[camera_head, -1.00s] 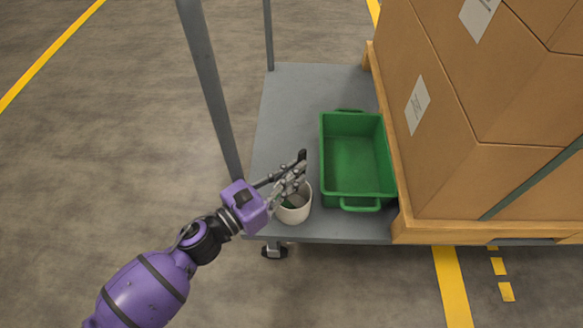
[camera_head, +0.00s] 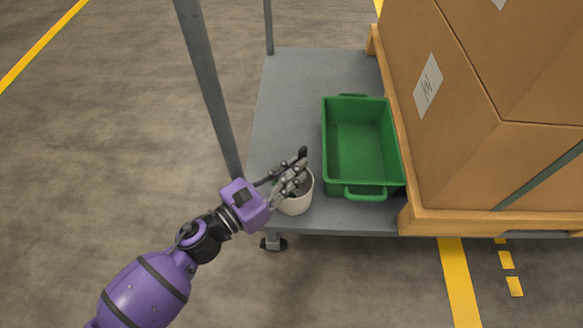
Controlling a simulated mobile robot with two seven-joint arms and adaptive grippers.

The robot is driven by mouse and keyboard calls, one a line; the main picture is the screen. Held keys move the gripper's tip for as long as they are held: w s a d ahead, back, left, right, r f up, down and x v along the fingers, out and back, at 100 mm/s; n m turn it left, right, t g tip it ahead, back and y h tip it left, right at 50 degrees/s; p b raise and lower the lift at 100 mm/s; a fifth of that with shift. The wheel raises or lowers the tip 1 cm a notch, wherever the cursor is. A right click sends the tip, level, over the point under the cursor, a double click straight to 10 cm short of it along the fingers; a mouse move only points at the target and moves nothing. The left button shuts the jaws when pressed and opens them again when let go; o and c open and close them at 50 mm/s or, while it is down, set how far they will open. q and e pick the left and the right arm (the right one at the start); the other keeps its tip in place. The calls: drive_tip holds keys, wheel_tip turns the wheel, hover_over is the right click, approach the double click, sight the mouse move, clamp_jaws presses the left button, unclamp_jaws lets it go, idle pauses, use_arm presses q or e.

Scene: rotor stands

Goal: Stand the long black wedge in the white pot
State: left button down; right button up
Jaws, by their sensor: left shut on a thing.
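The white pot (camera_head: 297,204) stands on the grey cart top near its front left corner. My left gripper (camera_head: 298,172) is over the pot and hides part of its opening. It is shut on the long black wedge (camera_head: 302,153), whose dark end shows above the fingers. The wedge's lower part is hidden by the fingers, so I cannot tell whether it reaches into the pot. My right gripper is not in view.
A green bin (camera_head: 360,150) stands right of the pot on the cart (camera_head: 285,100). Cardboard boxes (camera_head: 480,120) on a wooden pallet (camera_head: 408,180) rise at the right. A grey post (camera_head: 212,90) stands close behind my left gripper. The cart top behind the pot is clear.

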use_arm(q)
drive_tip(key=c, duration=1.7)
unclamp_jaws()
drive_tip(key=shift+s+f, duration=0.25)
drive_tip(key=shift+f, duration=0.65)
drive_tip(key=shift+a, duration=0.15)
drive_tip(key=shift+s+a+f, duration=0.1)
drive_tip(key=shift+s+a, duration=0.1)
drive_tip(key=shift+s+a+r, duration=0.3)
drive_tip(key=shift+s+a, duration=0.5)
drive_tip(key=shift+s+a+r, duration=0.25)
drive_tip(key=shift+s+a, duration=0.55)
drive_tip(key=shift+s, duration=0.05)
drive_tip(key=shift+s+a+r, duration=0.3)
drive_tip(key=shift+s+a, duration=0.5)
